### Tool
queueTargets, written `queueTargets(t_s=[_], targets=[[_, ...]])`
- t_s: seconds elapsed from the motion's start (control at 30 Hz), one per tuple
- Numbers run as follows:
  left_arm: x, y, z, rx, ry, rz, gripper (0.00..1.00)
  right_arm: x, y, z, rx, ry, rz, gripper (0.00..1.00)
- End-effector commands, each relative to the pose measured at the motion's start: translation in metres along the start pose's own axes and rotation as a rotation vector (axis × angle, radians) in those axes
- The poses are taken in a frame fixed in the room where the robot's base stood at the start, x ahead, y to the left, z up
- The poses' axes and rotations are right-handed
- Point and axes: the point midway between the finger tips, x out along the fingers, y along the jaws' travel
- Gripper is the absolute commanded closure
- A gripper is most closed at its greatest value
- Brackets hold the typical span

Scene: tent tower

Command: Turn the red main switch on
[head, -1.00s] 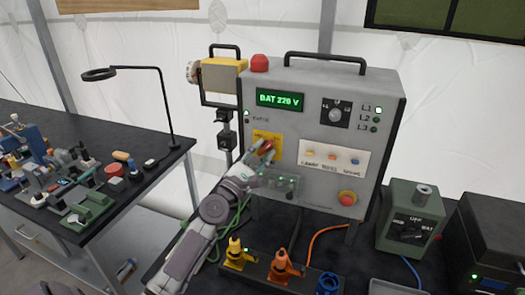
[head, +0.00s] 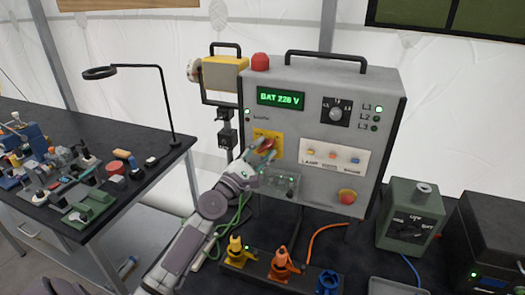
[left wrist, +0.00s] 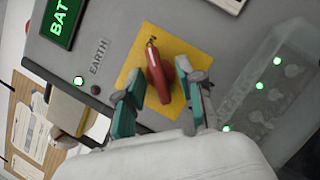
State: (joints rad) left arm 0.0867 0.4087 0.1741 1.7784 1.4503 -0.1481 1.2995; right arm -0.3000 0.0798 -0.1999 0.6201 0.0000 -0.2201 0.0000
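The red main switch (head: 267,144) is a red handle on a yellow plate (head: 259,136) at the left of the grey panel's front. In the left wrist view the red handle (left wrist: 157,72) is tilted, its upper end near small dark lettering on the yellow plate (left wrist: 180,112). My left gripper (head: 262,153) is at the switch. In the left wrist view its teal fingertips (left wrist: 163,102) are spread on either side of the handle, with gaps showing. I cannot tell whether the right finger touches it. My right gripper is not in view.
The grey panel (head: 228,165) has a green display (head: 281,99) reading BAT 220 V, a rotary knob (head: 335,114) and a red push button (head: 347,196). A clear cover (head: 279,182) sits below the switch. Coloured connectors (head: 281,264) stand in front; a green box (head: 411,216) is at right.

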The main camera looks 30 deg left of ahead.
Motion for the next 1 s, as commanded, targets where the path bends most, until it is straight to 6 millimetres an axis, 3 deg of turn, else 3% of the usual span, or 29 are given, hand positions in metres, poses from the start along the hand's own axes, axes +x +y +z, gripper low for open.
queueTargets(t_s=[0.27, 0.37, 0.7, 1.0], targets=[[-0.006, 0.0, 0.0, -0.001, 0.0, 0.001, 0.62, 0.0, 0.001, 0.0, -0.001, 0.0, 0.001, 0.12], [-0.019, 0.0, -0.001, -0.001, 0.001, 0.0, 0.62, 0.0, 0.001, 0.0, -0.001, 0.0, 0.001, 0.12], [-0.09, -0.001, -0.001, -0.005, 0.004, 0.002, 0.62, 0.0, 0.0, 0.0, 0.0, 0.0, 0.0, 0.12], [-0.119, 0.0, 0.0, 0.0, 0.001, 0.001, 0.62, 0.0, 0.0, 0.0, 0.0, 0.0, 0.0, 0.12]])
